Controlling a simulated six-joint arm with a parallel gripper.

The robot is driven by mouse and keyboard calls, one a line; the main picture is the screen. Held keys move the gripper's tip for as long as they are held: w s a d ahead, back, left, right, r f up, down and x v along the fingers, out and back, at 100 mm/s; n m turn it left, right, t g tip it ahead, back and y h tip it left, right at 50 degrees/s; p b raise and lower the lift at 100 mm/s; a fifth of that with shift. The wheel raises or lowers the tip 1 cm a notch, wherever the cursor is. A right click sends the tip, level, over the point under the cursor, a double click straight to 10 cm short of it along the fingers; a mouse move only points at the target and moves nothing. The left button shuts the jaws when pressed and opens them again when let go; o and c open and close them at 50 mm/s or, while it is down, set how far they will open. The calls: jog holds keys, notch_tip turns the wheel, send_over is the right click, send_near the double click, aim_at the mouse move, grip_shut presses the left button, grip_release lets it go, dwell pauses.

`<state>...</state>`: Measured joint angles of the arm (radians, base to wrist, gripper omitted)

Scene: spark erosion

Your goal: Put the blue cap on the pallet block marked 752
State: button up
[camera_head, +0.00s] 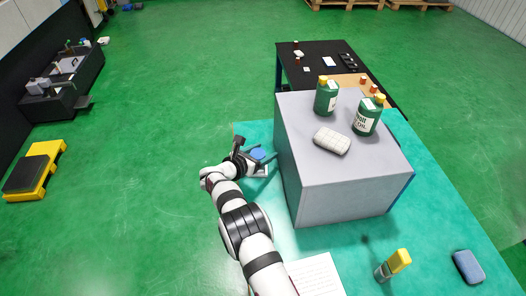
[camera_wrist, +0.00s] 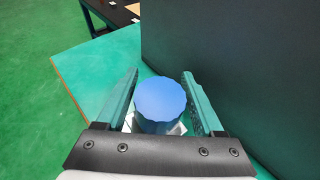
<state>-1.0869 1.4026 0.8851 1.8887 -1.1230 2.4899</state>
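The blue cap (camera_head: 257,153) is at the left part of the teal table, beside the large grey block. In the wrist view the round blue cap (camera_wrist: 160,98) with a ridged rim lies between the two fingers of my gripper (camera_wrist: 161,88). The fingers stand apart with a narrow gap showing on each side of the cap, so the gripper looks open around it. In the head view my gripper (camera_head: 252,158) is close by the cap. A pale thing (camera_wrist: 178,129) shows partly under the cap; I cannot tell what it is. No mark 752 is legible in either view.
The large grey block (camera_head: 345,190) rises right of my gripper, with two green bottles (camera_head: 326,97) (camera_head: 367,116) and a white pad (camera_head: 332,141) on top. A yellow-topped item (camera_head: 398,261), a blue case (camera_head: 468,266) and a white sheet (camera_head: 315,275) lie on the teal table (camera_head: 440,220).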

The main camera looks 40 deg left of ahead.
jog(key=shift+s+r, duration=0.1)
jog(key=shift+r, duration=0.15)
jog(key=v, duration=1.1)
jog(key=shift+s, duration=0.4)
jog(key=shift+r, duration=0.1)
